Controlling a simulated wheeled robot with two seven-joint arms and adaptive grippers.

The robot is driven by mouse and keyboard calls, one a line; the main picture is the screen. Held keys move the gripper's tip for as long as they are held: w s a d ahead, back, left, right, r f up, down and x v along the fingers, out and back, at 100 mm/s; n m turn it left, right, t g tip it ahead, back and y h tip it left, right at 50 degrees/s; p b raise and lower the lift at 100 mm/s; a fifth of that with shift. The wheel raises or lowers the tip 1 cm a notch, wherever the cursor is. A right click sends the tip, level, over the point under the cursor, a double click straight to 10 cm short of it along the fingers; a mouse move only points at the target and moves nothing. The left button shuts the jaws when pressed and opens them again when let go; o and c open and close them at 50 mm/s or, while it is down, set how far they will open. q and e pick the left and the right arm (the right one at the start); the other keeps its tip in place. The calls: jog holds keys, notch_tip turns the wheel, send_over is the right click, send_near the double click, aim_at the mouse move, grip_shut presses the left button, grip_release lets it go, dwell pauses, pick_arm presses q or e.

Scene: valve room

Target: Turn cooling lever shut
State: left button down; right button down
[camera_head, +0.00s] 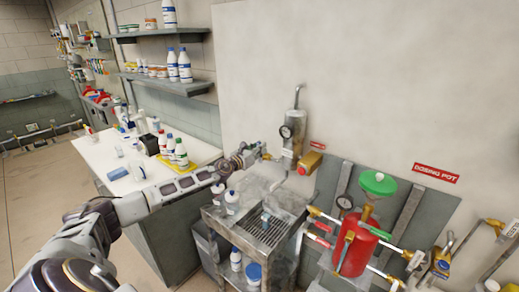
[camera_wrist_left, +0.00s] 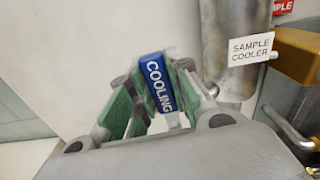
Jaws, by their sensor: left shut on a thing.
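My left gripper (camera_head: 256,152) reaches in from the left to the near side of the grey sample cooler (camera_head: 298,122) on the wall. In the left wrist view, the blue cooling lever (camera_wrist_left: 158,84), with white lettering COOLING, lies between the green-padded fingers. The fingers are shut on it, and it stands roughly upright, slightly tilted. The cooler's metal body also shows in the left wrist view (camera_wrist_left: 226,50), to the right of the lever. In the head view the lever itself is hidden by the gripper. My right gripper is not in view.
A pressure gauge (camera_head: 286,132) and a brass valve block (camera_head: 308,162) are on the cooler. Below is a metal sink cart (camera_head: 288,228) with bottles. A red dosing pot (camera_head: 358,252) stands right of it. A white bench (camera_head: 112,165) with bottles is at left.

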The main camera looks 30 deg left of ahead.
pick_arm(q)
jog(key=shift+d+m, duration=0.3)
jog(key=shift+m, duration=0.2)
jog(key=c, duration=1.3)
grip_release()
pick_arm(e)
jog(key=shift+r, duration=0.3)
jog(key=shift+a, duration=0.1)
pick_arm(q)
jog(key=shift+s, duration=0.15)
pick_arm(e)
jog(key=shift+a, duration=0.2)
pick_arm(q)
jog(key=shift+s, duration=0.1)
